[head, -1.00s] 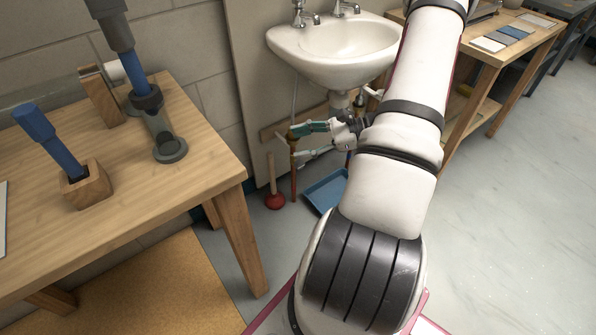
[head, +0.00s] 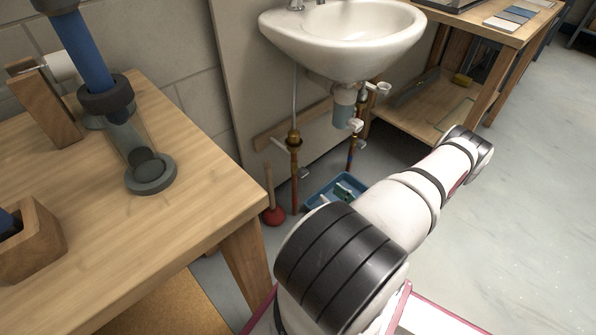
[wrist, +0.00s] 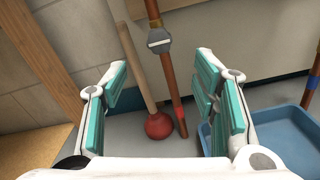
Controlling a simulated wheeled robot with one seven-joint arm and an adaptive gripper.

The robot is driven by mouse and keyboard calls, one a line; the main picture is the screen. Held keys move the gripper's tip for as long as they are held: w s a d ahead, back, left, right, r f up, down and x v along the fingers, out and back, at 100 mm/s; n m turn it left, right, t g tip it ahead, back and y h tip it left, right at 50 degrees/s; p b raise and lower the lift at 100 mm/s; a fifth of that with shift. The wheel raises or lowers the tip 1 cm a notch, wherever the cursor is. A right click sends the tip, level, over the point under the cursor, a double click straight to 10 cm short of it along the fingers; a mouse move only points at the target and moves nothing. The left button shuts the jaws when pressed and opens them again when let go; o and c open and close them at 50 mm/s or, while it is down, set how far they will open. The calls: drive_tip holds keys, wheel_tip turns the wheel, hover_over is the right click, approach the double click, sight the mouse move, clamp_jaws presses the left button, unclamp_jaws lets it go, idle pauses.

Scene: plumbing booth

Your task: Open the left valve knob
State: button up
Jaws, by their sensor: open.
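The left copper pipe (head: 295,180) rises from the floor under the sink. In the wrist view, a grey fitting with a pale bar (wrist: 159,40) is on the reddish pipe (wrist: 172,90). My gripper (wrist: 160,85) is open and empty, its teal pads on either side of the view, apart from the pipe. In the head view, its teal tips (head: 345,190) show over the tray, lower than the brass fitting; my arm hides the rest.
A plunger (head: 273,213) stands left of the pipe. A blue tray (head: 322,198) lies on the floor to its right. The white sink (head: 345,50) overhangs, with a right pipe (head: 351,158) and pale knobs (head: 355,125). A wooden table (head: 205,190) is at left; open floor is at right.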

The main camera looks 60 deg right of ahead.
sight(305, 174)
drive_tip(key=b+x, duration=0.4)
drive_tip(key=x, duration=0.9)
drive_tip(key=shift+w+r, duration=0.15)
drive_tip(key=shift+w, duration=0.2)
drive_tip(key=c, duration=1.2)
